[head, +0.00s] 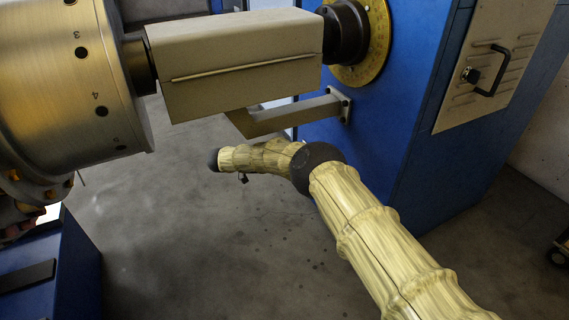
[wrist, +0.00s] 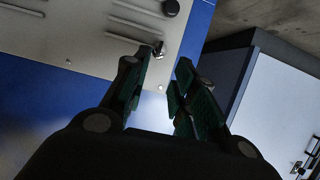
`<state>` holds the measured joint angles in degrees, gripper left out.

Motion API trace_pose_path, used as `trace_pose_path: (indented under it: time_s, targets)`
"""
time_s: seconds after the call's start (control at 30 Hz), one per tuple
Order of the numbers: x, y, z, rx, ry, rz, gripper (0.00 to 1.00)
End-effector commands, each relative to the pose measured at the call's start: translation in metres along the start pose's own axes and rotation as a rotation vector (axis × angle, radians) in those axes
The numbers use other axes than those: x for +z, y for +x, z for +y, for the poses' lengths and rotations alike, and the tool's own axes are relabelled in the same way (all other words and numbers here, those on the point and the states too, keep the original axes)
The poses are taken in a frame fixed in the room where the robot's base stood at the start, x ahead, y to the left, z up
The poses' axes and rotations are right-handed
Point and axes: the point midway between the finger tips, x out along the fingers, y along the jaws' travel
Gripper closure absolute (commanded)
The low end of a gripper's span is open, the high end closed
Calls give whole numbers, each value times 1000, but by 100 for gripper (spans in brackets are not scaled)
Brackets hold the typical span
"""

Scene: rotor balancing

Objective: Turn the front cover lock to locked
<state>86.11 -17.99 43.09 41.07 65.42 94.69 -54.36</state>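In the wrist view, a small metallic lock (wrist: 158,48) sits near the lower edge of a beige slotted cover (wrist: 85,28). My gripper (wrist: 163,68) is open, its dark green-padded fingers pointing towards the cover's edge. The lock shows just beyond the gap between the fingertips, nearer the left finger; I cannot tell whether they touch. Nothing is held. The lock's setting is too small to read. In the head view, a beige panel (head: 492,62) on a blue cabinet carries a black handle and a small dark lock (head: 470,75); I cannot tell whether it is the same cover. My gripper is not visible there.
In the head view, a large numbered metal rotor (head: 75,85) and a beige box-shaped part (head: 235,60) stand left of the blue cabinet (head: 405,85). A bracket (head: 295,112) juts out near my sleeved arm. A pale cabinet (wrist: 275,105) stands right in the wrist view.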

Motion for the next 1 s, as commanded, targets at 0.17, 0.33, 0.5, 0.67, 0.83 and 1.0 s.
trace_pose_path:
  time_s: [0.17, 0.33, 0.5, 0.67, 0.83, 1.0]
  targets:
    - [0, -14, 0, -1, 1, 0, 73]
    - [0, -17, 0, 0, 1, 1, 73]
    - [0, -16, 0, 0, 1, 1, 73]
    - [0, -16, 0, 0, 1, 0, 73]
    - [0, -16, 0, 0, 1, 0, 73]
    - [0, -16, 0, 0, 0, 0, 73]
